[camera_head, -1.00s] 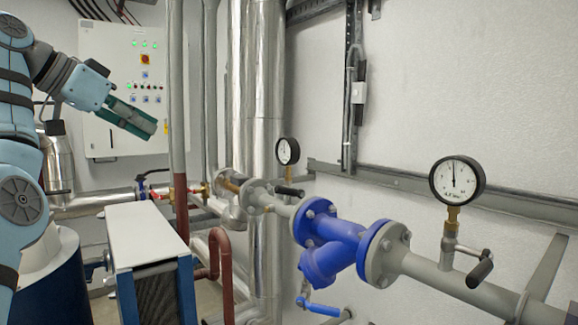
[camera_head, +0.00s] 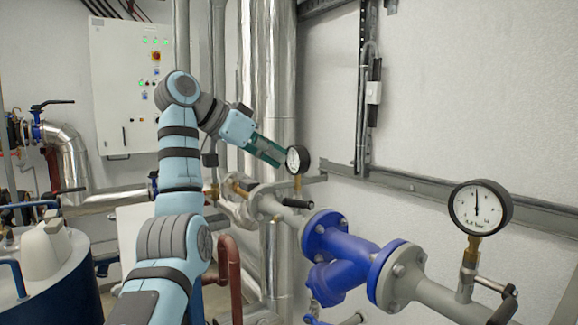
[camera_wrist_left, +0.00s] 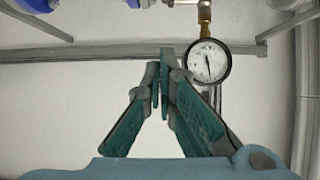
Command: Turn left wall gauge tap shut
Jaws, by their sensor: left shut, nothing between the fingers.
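The left wall gauge (camera_head: 297,159) has a white dial with a dark rim and stands on a brass stem above the grey pipe. Its tap's black handle (camera_head: 297,202) sits at the foot of the stem and points to the right. My left gripper (camera_head: 268,150), teal, is shut and empty, with its tip just left of the gauge dial in the head view. In the left wrist view the shut fingertips (camera_wrist_left: 161,58) are left of the gauge (camera_wrist_left: 207,62), which appears upside down below its brass stem. I cannot tell whether they touch. My right gripper is not in view.
A blue flanged valve (camera_head: 347,262) is on the pipe right of the tap. A second gauge (camera_head: 480,207) with its own black-handled tap is further right. Silver vertical pipes (camera_head: 268,80) stand behind my gripper. A control cabinet (camera_head: 128,85) is at the back left.

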